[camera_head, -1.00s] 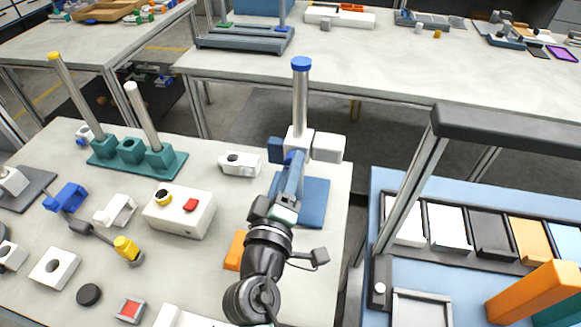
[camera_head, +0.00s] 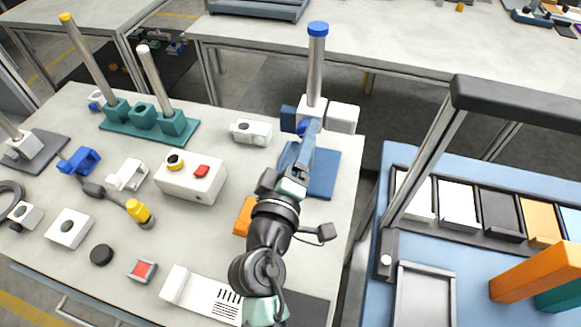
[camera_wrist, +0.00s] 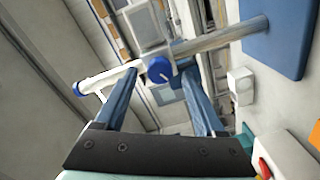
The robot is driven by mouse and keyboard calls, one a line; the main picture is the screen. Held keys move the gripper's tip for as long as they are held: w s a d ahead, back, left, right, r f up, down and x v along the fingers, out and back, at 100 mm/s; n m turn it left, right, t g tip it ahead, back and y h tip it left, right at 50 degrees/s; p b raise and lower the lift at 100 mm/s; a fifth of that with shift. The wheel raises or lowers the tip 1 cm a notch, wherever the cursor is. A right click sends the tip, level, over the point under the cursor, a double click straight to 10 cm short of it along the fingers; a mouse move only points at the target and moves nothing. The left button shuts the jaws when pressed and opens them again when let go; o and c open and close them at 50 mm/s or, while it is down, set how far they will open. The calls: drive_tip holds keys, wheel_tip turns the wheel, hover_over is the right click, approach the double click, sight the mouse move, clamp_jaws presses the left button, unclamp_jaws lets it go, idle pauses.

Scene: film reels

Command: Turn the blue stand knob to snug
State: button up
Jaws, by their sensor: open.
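The stand has a blue base plate (camera_head: 322,176), a metal post (camera_head: 317,65) with a blue cap on top, and a white block (camera_head: 314,108) around the post. The round blue knob (camera_wrist: 160,69) shows in the wrist view with a small mark on its face. My gripper (camera_head: 306,138) points at the stand below the white block and hides part of it in the head view. In the wrist view its fingers are spread and the knob appears between the fingertips. I cannot tell whether either finger touches the knob.
A white block (camera_head: 343,117) juts out right of the post and a dark blue block (camera_head: 288,117) left of it. A white box with a red button (camera_head: 190,178) and a teal post rack (camera_head: 150,125) stand to the left. An orange block (camera_head: 243,217) lies beside my arm.

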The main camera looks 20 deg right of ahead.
drive_tip(key=b+v, duration=0.2)
drive_tip(key=v, duration=1)
drive_tip(key=w+a+r+m+t+y, duration=0.1)
drive_tip(key=w+r+m+t+y, duration=0.15)
drive_tip(key=r, duration=0.85)
drive_tip(key=w+a+r+m+t+y, duration=0.1)
drive_tip(key=w+a+r+m+t, duration=0.2)
drive_tip(key=r, duration=0.9)
drive_tip(key=s+a+r+t+y+p, duration=0.1)
drive_tip(key=r+p, duration=0.3)
drive_tip(key=r, duration=0.6)
drive_tip(key=s+a+r+t+y+p, duration=0.1)
drive_tip(key=s+r+t+y+p, duration=0.2)
drive_tip(key=r, duration=0.8)
drive_tip(key=s+a+r+t+y+p, duration=0.1)
drive_tip(key=s+r+t+y+p, duration=0.1)
drive_tip(key=r+p, duration=0.4)
wheel_tip(320, 180, up, 5)
drive_tip(key=shift+a+r+t, duration=0.1)
drive_tip(key=shift+a+t, duration=0.25)
drive_tip(key=shift+t, duration=0.1)
